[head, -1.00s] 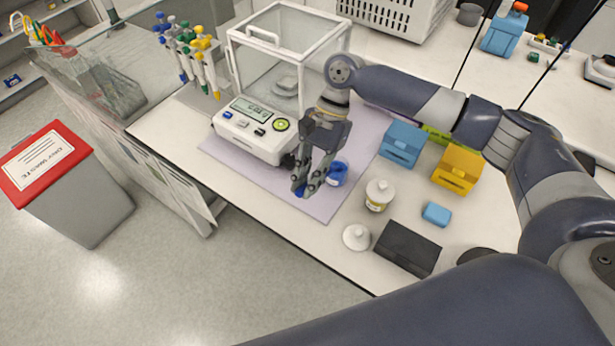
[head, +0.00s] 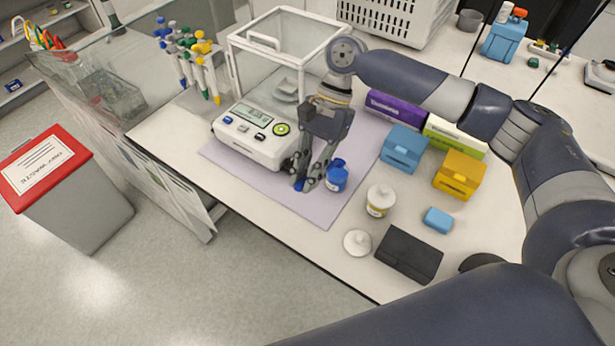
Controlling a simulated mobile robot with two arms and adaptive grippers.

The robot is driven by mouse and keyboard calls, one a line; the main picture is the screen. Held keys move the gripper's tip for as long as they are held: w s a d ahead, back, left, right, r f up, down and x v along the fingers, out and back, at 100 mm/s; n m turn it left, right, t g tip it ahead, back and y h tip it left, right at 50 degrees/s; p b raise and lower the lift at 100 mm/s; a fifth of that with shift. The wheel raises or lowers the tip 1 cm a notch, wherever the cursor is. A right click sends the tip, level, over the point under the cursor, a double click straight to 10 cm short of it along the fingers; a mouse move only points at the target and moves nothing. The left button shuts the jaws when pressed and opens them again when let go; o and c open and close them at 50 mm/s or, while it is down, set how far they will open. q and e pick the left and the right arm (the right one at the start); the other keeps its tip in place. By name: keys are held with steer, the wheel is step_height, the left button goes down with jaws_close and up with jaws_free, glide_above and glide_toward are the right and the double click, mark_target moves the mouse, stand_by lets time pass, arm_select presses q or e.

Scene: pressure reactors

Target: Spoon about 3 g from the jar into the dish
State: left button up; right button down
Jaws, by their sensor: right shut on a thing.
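My right gripper (head: 309,183) points down over the lilac mat, its fingers closed on a small blue thing (head: 299,186), mostly hidden by the fingertips. I cannot tell whether it is a cap or a spoon. A blue jar (head: 337,178) stands just right of the fingers. A white jar (head: 379,202) with a yellowish label stands on the bench further right, and a round white lid (head: 357,242) lies near it. The balance (head: 250,133) is left of the gripper; a small pale dish (head: 286,88) shows dimly inside its clear draft shield. My left gripper is out of view.
A blue box (head: 404,150), yellow box (head: 459,176), purple box (head: 394,110) and green-white box (head: 455,138) stand right. A black case (head: 408,254) and blue block (head: 438,220) lie in front. Pipettes (head: 195,60) hang behind left. The mat's front is clear.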

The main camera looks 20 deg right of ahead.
steer(key=shift+r, duration=0.3)
steer(key=shift+s+a+r+p, duration=0.1)
steer(key=shift+p, duration=0.35)
steer(key=h+p, duration=0.1)
steer(key=p, duration=0.1)
steer(key=s+a+t+p, duration=0.1)
steer(key=p, duration=0.2)
steer(key=shift+s+a+h, duration=0.1)
steer(key=shift+a+h, duration=0.15)
steer(key=shift+h, duration=0.15)
steer(key=shift+s+a+t+h+p, duration=0.25)
steer(key=shift+t+h+p, duration=0.15)
steer(key=shift+t+p, duration=0.35)
steer(key=shift+f, duration=0.25)
